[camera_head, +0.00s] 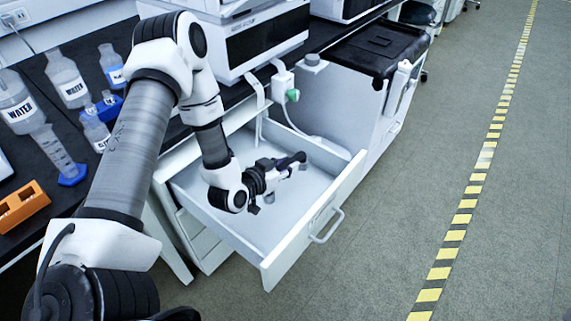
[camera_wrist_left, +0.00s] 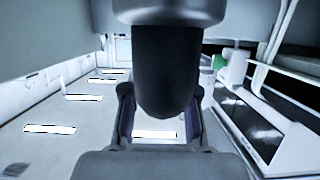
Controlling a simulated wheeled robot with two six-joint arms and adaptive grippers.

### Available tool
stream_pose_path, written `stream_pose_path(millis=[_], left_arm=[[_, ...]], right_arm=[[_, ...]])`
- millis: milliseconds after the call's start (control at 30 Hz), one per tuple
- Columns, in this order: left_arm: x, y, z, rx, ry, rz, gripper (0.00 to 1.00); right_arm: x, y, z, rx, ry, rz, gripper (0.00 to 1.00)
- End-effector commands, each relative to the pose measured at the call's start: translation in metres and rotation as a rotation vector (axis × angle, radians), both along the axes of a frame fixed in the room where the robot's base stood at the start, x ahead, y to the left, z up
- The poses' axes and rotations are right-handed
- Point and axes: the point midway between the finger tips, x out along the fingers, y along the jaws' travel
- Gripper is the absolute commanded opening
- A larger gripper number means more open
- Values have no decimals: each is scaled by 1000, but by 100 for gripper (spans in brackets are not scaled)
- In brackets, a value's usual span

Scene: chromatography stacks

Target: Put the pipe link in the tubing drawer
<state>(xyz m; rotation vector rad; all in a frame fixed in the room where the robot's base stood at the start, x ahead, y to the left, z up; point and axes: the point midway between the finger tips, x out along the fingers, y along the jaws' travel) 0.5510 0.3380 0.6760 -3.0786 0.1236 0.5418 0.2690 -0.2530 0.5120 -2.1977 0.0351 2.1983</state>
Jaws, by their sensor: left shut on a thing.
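My left gripper (camera_head: 285,171) reaches over the open white tubing drawer (camera_head: 335,212), inside the outline of its walls in the head view. It is shut on a dark piece (camera_head: 298,157), which I take to be the pipe link. In the left wrist view the dark, rounded pipe link (camera_wrist_left: 165,75) shows between the two fingers (camera_wrist_left: 160,112). The gripper hides part of it in the head view. I cannot tell how high it is above the drawer floor. The drawer looks empty otherwise. My right gripper is not in view.
Bottles (camera_head: 66,80), a measuring cylinder (camera_head: 57,152) and an orange rack (camera_head: 22,206) stand on the dark bench at left. Instrument stacks (camera_head: 255,40) and a green-capped fitting (camera_head: 292,95) with tubing are behind the drawer. The floor (camera_head: 400,200) at right is clear.

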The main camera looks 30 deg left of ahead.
Motion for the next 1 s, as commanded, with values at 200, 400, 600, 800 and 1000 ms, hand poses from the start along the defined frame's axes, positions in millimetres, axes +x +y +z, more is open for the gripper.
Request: stream_pose_path(millis=[200,400,600,800,1000], left_arm=[[0,0,-7,0,-1,0,0],[0,0,-6,0,0,0,54],[0,0,-6,0,0,0,54],[0,0,12,-1,-2,1,54],[-47,5,25,-8,5,7,54]], right_arm=[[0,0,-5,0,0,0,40],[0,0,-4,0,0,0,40],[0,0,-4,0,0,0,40],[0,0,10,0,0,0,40],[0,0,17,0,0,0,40]])
